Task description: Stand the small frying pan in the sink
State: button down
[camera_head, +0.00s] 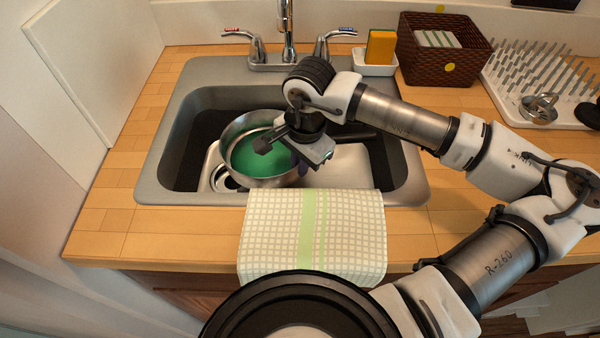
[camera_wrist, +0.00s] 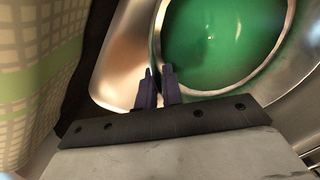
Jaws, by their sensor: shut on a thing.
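The small frying pan (camera_head: 262,158) has a steel rim and a green inside. It is in the sink (camera_head: 160,190), left of the middle, upright with its opening up; I cannot tell if it is fully resting on the bottom. Its dark handle (camera_head: 352,134) points right, partly hidden behind my wrist. My gripper (camera_head: 301,165) is at the pan's right front side. In the wrist view, my gripper (camera_wrist: 158,85) is shut on the pan's rim, with the green inside (camera_wrist: 215,40) just beyond the fingertips.
A checked towel (camera_head: 275,230) hangs over the sink's front edge. The tap (camera_head: 288,40) stands behind the sink. A sponge (camera_head: 381,47) in a white holder, a brown basket (camera_head: 440,65) and a dish rack (camera_head: 530,85) stand at the back right. The left counter is clear.

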notch_tip(320, 180, down, 5)
jog(key=shift+r+p, duration=0.1)
jog(key=shift+p, duration=0.2)
jog(key=shift+f+b, duration=0.25)
jog(key=shift+b, duration=0.1)
jog(key=c, duration=1.5)
grip_release()
jog(key=shift+c, duration=0.2)
jog(key=shift+r, duration=0.15)
jog(key=shift+r+p, duration=0.2)
jog(key=shift+p, duration=0.3)
notch_tip(320, 180, up, 12)
jog(key=b, duration=0.1)
jog(key=shift+s+d+f+b, duration=0.15)
jog(key=shift+s+d+b, duration=0.2)
jog(key=shift+s+d, duration=0.05)
